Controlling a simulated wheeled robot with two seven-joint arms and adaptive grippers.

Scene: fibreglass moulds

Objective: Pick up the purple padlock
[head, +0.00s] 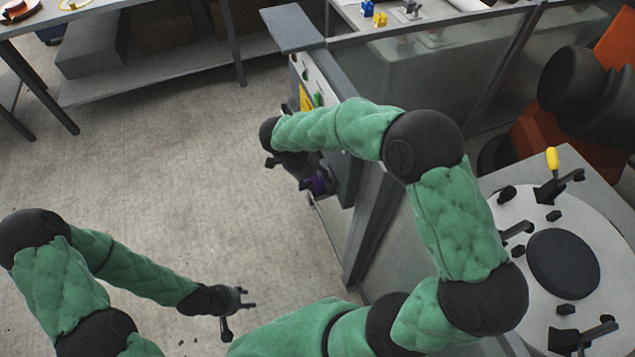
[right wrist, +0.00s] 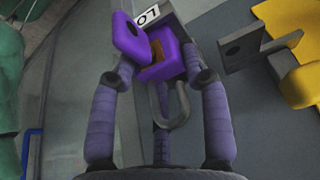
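The purple padlock (right wrist: 178,62) is near the centre of the right wrist view, with its metal shackle (right wrist: 181,108) below the body. A purple patch of it (head: 319,184) shows by the board in the head view. My right gripper (right wrist: 158,78) has its fingers spread, one on each side of the padlock. In the head view my right arm partly hides the padlock. My left gripper (head: 243,309) is open and empty above the floor.
Yellow items (right wrist: 290,28) and a grey holed plate (right wrist: 240,48) are right of the padlock. A round mould (head: 565,265) is at right. The left floor is clear.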

